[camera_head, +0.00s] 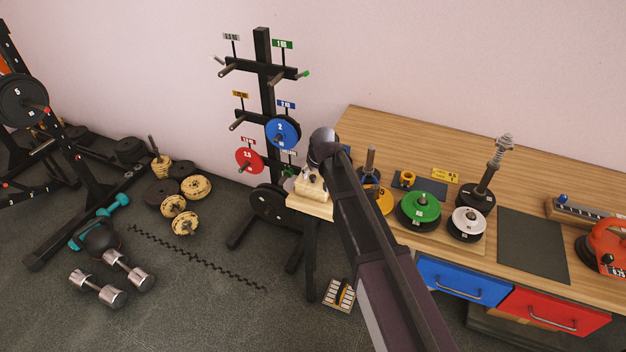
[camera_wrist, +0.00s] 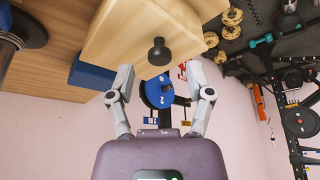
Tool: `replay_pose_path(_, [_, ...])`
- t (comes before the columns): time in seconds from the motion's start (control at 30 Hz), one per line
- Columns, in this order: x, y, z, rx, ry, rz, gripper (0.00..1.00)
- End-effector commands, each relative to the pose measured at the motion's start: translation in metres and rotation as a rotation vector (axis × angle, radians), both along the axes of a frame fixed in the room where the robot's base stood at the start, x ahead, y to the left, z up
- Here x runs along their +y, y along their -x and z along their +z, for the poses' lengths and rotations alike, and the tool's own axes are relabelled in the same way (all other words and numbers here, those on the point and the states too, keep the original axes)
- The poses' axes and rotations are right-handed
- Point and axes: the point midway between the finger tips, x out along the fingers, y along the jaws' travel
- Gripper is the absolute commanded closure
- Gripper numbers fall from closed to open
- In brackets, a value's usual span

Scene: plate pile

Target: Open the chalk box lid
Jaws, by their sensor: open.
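The chalk box (camera_wrist: 125,35) is a pale wooden box with a dark round knob (camera_wrist: 158,52) on the face toward me in the wrist view. My gripper (camera_wrist: 160,72) is open, one finger on each side of the knob in the picture. The knob appears slightly beyond the fingertips, and I see no clear contact. In the head view, the box (camera_head: 311,188) is at the left end of the wooden table, partly hidden by my arm. The lid seam is not clearly visible, and the lid looks closed.
A black weight rack with a blue plate (camera_head: 282,132) and a red plate (camera_head: 249,160) stands behind the box. Green (camera_head: 419,208) and white (camera_head: 467,223) plate piles sit right of my arm on the table (camera_head: 400,135). Dumbbells and loose plates lie on the floor left.

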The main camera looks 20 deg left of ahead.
Motion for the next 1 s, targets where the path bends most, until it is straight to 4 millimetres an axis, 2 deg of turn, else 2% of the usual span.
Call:
replay_pose_path(0.03, [0.0012, -0.0016, -0.0063, 0.0, 0.0, 0.0, 0.33])
replay_pose_path(0.2, [0.003, -0.0039, -0.0126, 0.0, 0.0, 0.0, 0.33])
replay_pose_path(0.67, [0.0031, -0.0051, -0.0142, 0.0, 0.0, -0.001, 0.33])
replay_pose_path(0.9, [0.0029, -0.0051, -0.0143, 0.0, 0.0, -0.001, 1.0])
replay_pose_path(1.0, [0.0028, -0.0051, -0.0143, 0.0, 0.0, -0.001, 1.0])
